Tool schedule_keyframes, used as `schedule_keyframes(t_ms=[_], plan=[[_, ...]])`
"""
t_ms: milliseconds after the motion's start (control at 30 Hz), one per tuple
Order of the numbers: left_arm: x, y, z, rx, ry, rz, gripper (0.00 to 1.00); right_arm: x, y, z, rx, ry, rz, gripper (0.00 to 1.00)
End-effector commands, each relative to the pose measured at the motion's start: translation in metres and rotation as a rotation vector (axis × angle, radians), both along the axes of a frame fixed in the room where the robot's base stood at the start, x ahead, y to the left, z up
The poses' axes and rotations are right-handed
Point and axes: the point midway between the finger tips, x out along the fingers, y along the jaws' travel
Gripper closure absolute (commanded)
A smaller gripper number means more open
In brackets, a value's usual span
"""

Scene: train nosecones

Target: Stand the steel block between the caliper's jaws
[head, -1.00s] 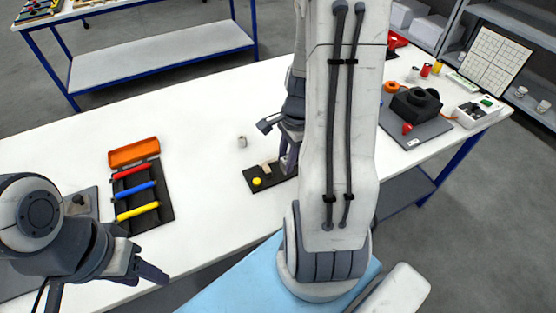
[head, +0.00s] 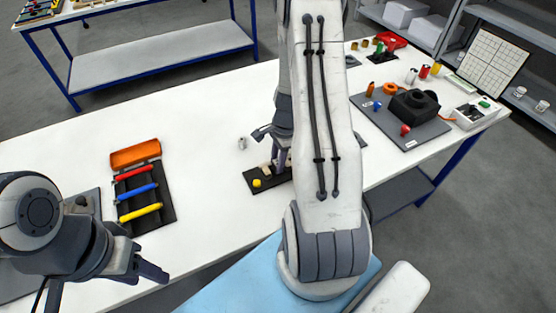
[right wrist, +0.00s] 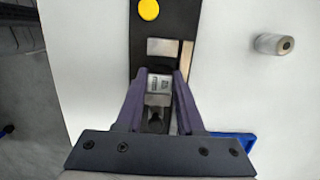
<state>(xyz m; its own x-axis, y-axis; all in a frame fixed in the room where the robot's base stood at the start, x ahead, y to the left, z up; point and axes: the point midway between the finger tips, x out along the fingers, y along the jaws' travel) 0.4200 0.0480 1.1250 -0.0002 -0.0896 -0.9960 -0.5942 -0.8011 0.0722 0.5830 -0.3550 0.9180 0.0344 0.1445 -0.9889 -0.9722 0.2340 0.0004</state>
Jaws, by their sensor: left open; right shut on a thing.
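The caliper is a black board (head: 249,179) with a yellow knob (head: 257,183) and pale jaw pieces, on the white table. In the right wrist view its board (right wrist: 187,18) shows a yellow knob (right wrist: 148,9), a silvery piece (right wrist: 163,47) and a beige strip (right wrist: 187,56). My right gripper (right wrist: 158,75) is shut on the steel block (right wrist: 158,84), a small silvery piece with printed marks, over the board beside the silvery piece. Whether the block touches the board I cannot tell. My left gripper (head: 150,270) is open and empty at the table's front edge.
A grey plate (head: 430,128) with a black fixture is on the right. Table between is clear.

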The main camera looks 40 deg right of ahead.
Motion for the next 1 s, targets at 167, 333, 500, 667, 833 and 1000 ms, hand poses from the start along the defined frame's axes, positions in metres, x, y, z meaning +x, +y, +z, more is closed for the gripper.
schedule_keyframes(t_ms=[167, 333, 500, 667, 833, 1000], plan=[[0.000, 0.000, -0.003, 0.000, 0.000, 0.000, 0.50, 0.000, 0.000, -0.005, 0.000, 0.000, 0.000, 1.00], [0.000, 0.000, -0.002, 0.000, 0.000, 0.000, 0.50, 0.000, 0.000, -0.003, 0.000, 0.001, 0.000, 0.33], [0.000, 0.000, -0.002, 0.000, 0.000, 0.000, 0.50, 0.000, 0.000, -0.003, 0.000, 0.001, 0.000, 0.33], [0.000, 0.000, 0.001, 0.000, 0.000, 0.000, 0.50, 0.000, 0.000, 0.004, 0.000, 0.000, 0.001, 0.33], [0.000, 0.000, -0.001, 0.000, 0.000, 0.000, 0.50, 0.000, -0.005, 0.030, -0.003, -0.004, 0.000, 0.33], [0.000, 0.000, -0.004, 0.000, 0.000, 0.000, 0.50, -0.001, -0.011, 0.068, -0.004, -0.006, -0.001, 0.33]])
